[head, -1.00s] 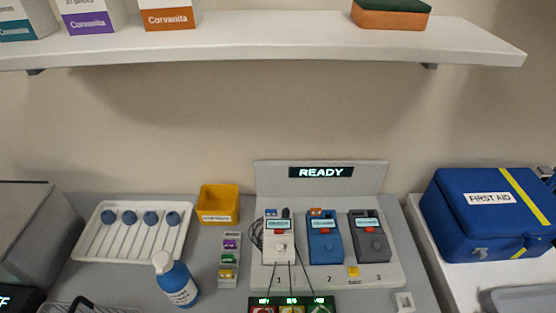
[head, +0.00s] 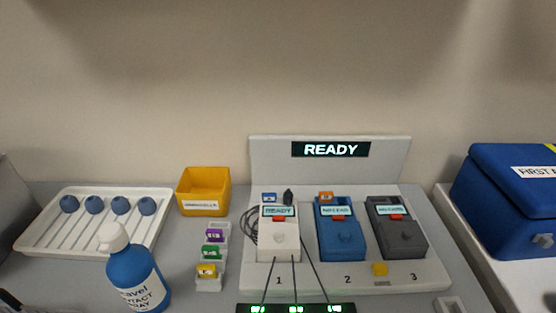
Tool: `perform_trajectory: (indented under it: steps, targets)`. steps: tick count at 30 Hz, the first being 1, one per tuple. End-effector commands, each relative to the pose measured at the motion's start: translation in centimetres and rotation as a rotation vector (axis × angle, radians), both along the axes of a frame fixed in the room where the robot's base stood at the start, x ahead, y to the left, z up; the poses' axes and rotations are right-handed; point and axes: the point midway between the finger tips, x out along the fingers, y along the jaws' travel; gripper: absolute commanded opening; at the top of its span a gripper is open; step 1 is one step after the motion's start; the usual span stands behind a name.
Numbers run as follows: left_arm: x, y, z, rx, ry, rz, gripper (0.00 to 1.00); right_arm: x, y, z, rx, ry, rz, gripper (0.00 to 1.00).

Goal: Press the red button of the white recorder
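The white recorder (head: 278,242) stands in slot 1, at the left of a light grey dock (head: 330,279) in the head view. Its small screen reads READY. Its red button (head: 279,218) is a small red patch just below the screen. A dark cable loops at its left side, and thin dark lines run from it toward the front. A blue recorder (head: 340,240) is in slot 2 and a dark grey recorder (head: 398,236) in slot 3, each with a red patch below its screen.
A READY display (head: 331,149) stands behind the recorders. To the left are a yellow bin (head: 204,190), a rack of coloured pieces (head: 212,252), a blue bottle (head: 137,279) and a white tray (head: 55,248). A blue first aid box (head: 505,205) is at right. A green-lit strip (head: 296,309) lies in front.

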Motion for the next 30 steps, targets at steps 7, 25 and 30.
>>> perform_trajectory:
  steps: [7, 25, 30]
  targets:
    - [-0.01, 0.0, -0.01, 0.0, 0.0, 0.0, 0.68, 0.0, -0.01, -0.01, 0.0, 0.0, 0.0, 0.62]
    - [-0.01, 0.0, -0.03, 0.0, 0.001, 0.0, 0.68, 0.0, -0.14, -0.03, -0.005, 0.0, 0.004, 0.0]
    - [-0.02, 0.0, -0.04, 0.0, 0.001, 0.0, 0.68, -0.01, -0.14, -0.04, -0.005, 0.0, 0.004, 0.0]
